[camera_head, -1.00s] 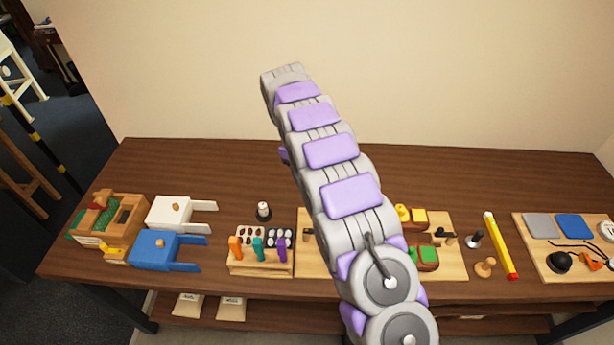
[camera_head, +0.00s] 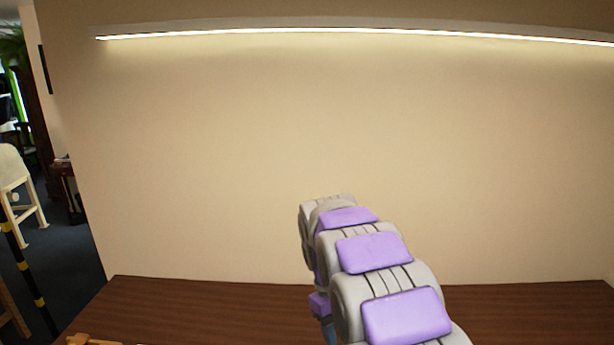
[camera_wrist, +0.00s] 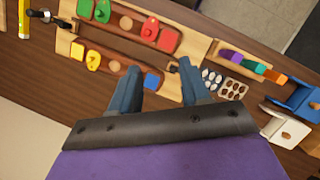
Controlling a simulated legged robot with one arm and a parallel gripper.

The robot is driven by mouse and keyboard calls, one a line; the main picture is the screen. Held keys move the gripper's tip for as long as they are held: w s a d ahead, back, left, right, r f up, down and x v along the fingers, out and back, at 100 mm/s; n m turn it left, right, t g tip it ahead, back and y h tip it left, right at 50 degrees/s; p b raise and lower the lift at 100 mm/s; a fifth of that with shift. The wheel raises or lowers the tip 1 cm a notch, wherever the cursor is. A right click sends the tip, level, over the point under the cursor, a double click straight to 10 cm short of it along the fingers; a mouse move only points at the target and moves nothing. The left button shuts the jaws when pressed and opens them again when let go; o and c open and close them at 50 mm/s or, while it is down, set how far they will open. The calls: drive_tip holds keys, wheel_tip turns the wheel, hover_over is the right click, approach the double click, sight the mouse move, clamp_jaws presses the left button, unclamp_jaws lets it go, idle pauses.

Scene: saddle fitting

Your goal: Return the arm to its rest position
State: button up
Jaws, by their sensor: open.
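My arm reaches up and forward from the lower right in the head view, in grey links with purple pads. My gripper is hidden there behind or beyond the links. In the wrist view my gripper (camera_wrist: 159,66) shows two dark blue-grey fingers held apart, with nothing between them. They point over the wooden board (camera_wrist: 183,62) on the table, which carries long reddish-brown pieces with coloured blocks. The gap between the fingers and the board is hard to judge.
The brown table (camera_head: 200,306) stands against a bare wall. In the wrist view a tool rack (camera_wrist: 252,66) with purple, teal and orange handles, a blue box (camera_wrist: 298,103) and a white box (camera_wrist: 284,129) lie to the right. A yellow stick (camera_wrist: 24,18) lies at upper left.

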drive_tip(key=s+d+r+m+y+b, duration=0.1)
drive_tip(key=s+d+m, duration=0.15)
drive_tip(key=s, duration=0.65)
drive_tip(key=s+d+r+m+b, duration=0.1)
drive_tip(key=s+d+r, duration=0.15)
drive_tip(key=s, duration=0.55)
drive_tip(key=s+d+f+m, duration=0.1)
drive_tip(key=s+f, duration=0.2)
drive_tip(key=s, duration=0.5)
drive_tip(key=s+f+m+t+y+b, duration=0.1)
drive_tip(key=s+f, duration=0.2)
drive_tip(key=s, duration=0.5)
drive_tip(key=shift+s+d, duration=0.25)
drive_tip(key=shift+d, duration=0.15)
